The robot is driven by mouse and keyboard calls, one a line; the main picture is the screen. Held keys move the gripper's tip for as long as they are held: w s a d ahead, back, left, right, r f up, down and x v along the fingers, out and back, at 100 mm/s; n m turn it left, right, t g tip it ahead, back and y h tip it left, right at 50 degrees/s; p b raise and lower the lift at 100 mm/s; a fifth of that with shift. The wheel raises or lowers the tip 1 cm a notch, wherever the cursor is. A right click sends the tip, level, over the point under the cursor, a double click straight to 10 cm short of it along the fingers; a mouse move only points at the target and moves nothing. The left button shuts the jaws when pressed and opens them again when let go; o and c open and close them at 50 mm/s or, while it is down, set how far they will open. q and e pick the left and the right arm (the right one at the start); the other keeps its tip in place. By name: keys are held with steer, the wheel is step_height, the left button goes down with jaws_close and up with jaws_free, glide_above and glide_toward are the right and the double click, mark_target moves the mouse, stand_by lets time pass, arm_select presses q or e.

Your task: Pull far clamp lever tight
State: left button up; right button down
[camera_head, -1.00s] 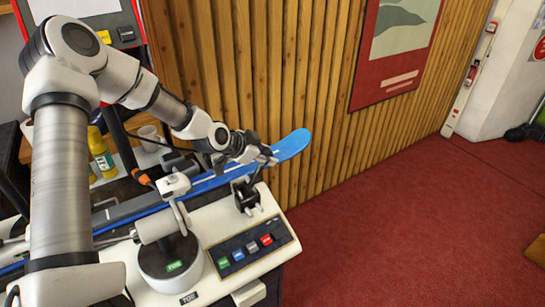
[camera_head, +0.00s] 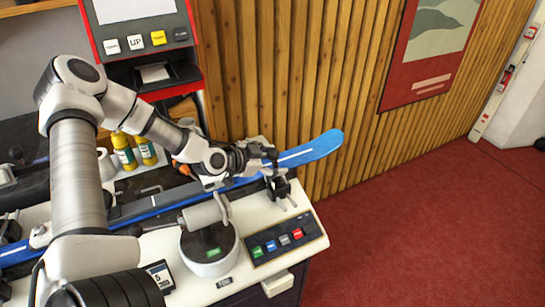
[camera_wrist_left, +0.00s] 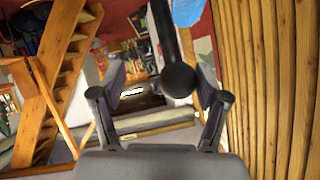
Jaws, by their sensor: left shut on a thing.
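The blue ski (camera_head: 310,150) lies along the bench, its rounded tip over the right end. The far clamp (camera_head: 279,187) is a dark block at the bench's right end, beside the ski. My left gripper (camera_head: 268,158) is above the ski, just behind the clamp's top. In the left wrist view, a black rod with a round knob (camera_wrist_left: 179,80), the clamp lever, stands between the fingers of my left gripper (camera_wrist_left: 162,85). The gripper is shut on it. The gripper hides much of the lever in the head view. My right gripper is not in view.
A button panel (camera_head: 285,238) and a white roller (camera_head: 201,215) are on the bench's near side. Yellow bottles (camera_head: 123,150) stand behind the ski. A slatted wood wall (camera_head: 300,80) rises behind. Red floor (camera_head: 430,220) is clear to the right.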

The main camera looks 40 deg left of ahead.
arm_select(q)
steer(key=shift+s+d+f+g, duration=0.3)
steer(key=shift+s+d+f, duration=0.15)
steer(key=shift+s+d, duration=0.15)
steer(key=o, duration=1)
steer(key=shift+c, duration=0.2)
steer(key=shift+o, duration=0.8)
steer(key=shift+w+d, duration=0.2)
steer(key=shift+d, duration=0.1)
steer(key=shift+a+r, duration=0.1)
steer(key=shift+c, duration=0.2)
